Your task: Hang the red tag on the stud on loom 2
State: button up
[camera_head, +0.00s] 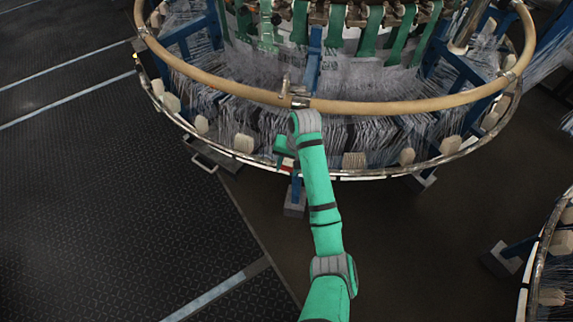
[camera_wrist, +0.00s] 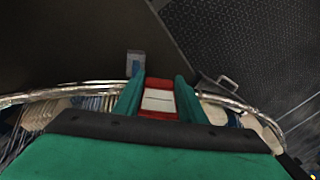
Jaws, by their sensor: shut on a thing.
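The red tag (camera_wrist: 159,98) has a white label panel with a dark line across it. It sits between the two green fingers of my gripper (camera_wrist: 158,95) in the wrist view, and the fingers are shut on it. In the head view a small red part of the tag (camera_head: 287,163) shows beside my gripper (camera_head: 284,152), at the loom's lower front rim. The loom (camera_head: 340,178) is a large round machine with a metal lower rim. The stud cannot be made out in either view, and I cannot tell whether the tag touches anything besides the fingers.
A tan ring rail (camera_head: 400,106) runs around the loom above my gripper. White threads and pale blocks (camera_head: 243,143) line the lower rim. Part of another loom (camera_head: 550,250) stands at the lower right. Dark patterned floor (camera_head: 90,200) at the left is clear.

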jog(key=shift+w+r, duration=0.35)
jog(key=shift+r, duration=0.1)
jog(key=w, duration=0.4)
jog(key=shift+w+d, duration=0.2)
jog(key=shift+d, duration=0.1)
jog(key=shift+r, duration=0.15)
jog(key=shift+w+d, duration=0.2)
jog(key=shift+w, duration=0.95)
dwell(0.5)
jog(key=shift+w, duration=0.25)
jog(key=shift+s+f, duration=0.25)
jog(key=o, duration=1.3)
jog(key=shift+w, duration=0.1)
jog(key=shift+c, duration=0.2)
